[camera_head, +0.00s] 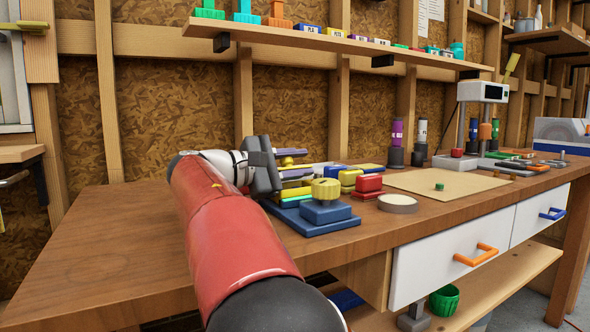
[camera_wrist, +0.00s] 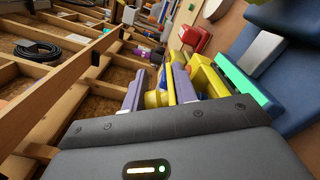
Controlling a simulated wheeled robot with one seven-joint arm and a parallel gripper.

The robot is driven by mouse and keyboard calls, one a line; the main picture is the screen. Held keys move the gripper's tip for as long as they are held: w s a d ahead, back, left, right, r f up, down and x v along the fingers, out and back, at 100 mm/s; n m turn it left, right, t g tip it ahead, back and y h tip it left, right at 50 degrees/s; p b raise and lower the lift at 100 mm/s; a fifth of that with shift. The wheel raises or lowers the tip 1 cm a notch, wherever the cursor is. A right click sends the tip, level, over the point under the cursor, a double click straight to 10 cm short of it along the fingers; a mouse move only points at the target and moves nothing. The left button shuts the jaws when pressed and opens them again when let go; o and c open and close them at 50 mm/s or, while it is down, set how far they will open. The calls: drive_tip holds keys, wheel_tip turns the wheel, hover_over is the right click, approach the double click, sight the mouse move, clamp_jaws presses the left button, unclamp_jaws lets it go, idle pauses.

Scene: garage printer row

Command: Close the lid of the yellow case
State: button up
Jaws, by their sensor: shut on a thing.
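My gripper (camera_head: 293,163) reaches over the left part of the workbench, its two purple-grey fingers closed around a small yellow piece (camera_head: 287,161). In the wrist view the yellow piece (camera_wrist: 154,98) sits between the fingers (camera_wrist: 160,88), with some blue beside it. A larger yellow body (camera_wrist: 205,76), which looks like the yellow case, lies just beyond the right finger. In the head view a yellow edge (camera_head: 295,192) shows below my gripper. My gripper hides much of the case, so I cannot tell whether the held piece is its lid or the lid's angle.
A red block (camera_head: 368,184), a round grey disc (camera_head: 397,203) and a tan mat (camera_head: 440,183) lie to the right. A shelf (camera_head: 330,43) hangs above. The bench's left end is clear.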

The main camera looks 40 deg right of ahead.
drive_tip(key=shift+s+m, duration=0.1)
drive_tip(key=shift+m, duration=0.3)
drive_tip(key=o, duration=0.9)
drive_tip(key=shift+v, duration=4)
drive_tip(key=shift+c, duration=0.3)
